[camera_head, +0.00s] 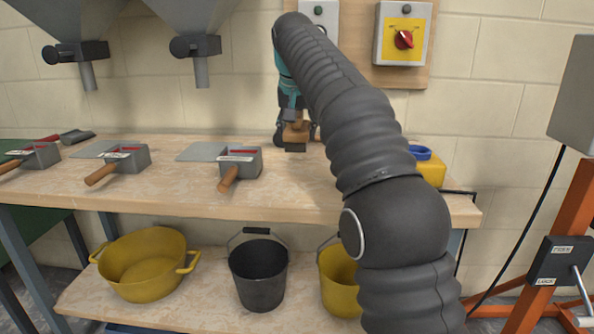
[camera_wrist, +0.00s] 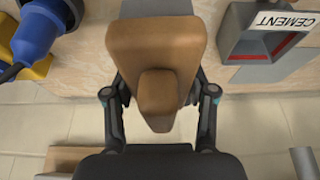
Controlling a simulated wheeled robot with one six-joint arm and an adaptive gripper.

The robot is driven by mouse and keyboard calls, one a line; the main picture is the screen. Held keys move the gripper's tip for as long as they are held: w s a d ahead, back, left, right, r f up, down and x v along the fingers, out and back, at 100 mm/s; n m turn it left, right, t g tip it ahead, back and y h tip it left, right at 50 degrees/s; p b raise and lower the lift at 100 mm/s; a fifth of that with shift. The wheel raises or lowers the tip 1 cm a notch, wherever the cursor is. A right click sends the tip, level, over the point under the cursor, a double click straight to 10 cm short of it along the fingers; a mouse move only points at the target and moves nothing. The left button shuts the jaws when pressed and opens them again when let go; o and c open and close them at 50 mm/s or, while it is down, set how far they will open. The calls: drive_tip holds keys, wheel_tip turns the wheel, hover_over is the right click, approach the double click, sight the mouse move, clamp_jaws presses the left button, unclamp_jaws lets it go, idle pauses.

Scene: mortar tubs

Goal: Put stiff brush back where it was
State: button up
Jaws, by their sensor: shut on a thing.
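The stiff brush (camera_head: 297,132) has a brown wooden body and a dark lower end, and it is over the back part of the bench (camera_head: 310,180). In the wrist view the brush (camera_wrist: 155,50) fills the space between the fingers, with its wooden block and a narrower grip towards me. My gripper (camera_head: 296,120) is shut on the brush; both fingers also show in the wrist view (camera_wrist: 160,95).
Several grey scoops with wooden handles lie to the left, the nearest being a scoop (camera_head: 240,162) labelled CEMENT in the wrist view (camera_wrist: 270,38). A yellow container with a blue top (camera_head: 430,170) is right of my arm. Buckets and a yellow tub (camera_head: 145,265) stand on the lower shelf.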

sight(295, 130)
drive_tip(key=shift+w, duration=0.35)
drive_tip(key=shift+w+f, duration=0.1)
drive_tip(key=shift+f, duration=0.25)
wheel_tip(295, 130, down, 5)
drive_tip(key=shift+a+r+b, duration=0.15)
drive_tip(key=shift+r+b, duration=0.05)
drive_tip(key=shift+b, duration=0.15)
drive_tip(key=shift+f+b, duration=0.55)
drive_tip(key=shift+f, duration=1.75)
drive_tip(key=shift+f, duration=0.15)
drive_tip(key=o, duration=1.1)
drive_tip(key=p+v, duration=0.1)
drive_tip(key=v, duration=1.1)
drive_tip(key=shift+p, duration=0.4)
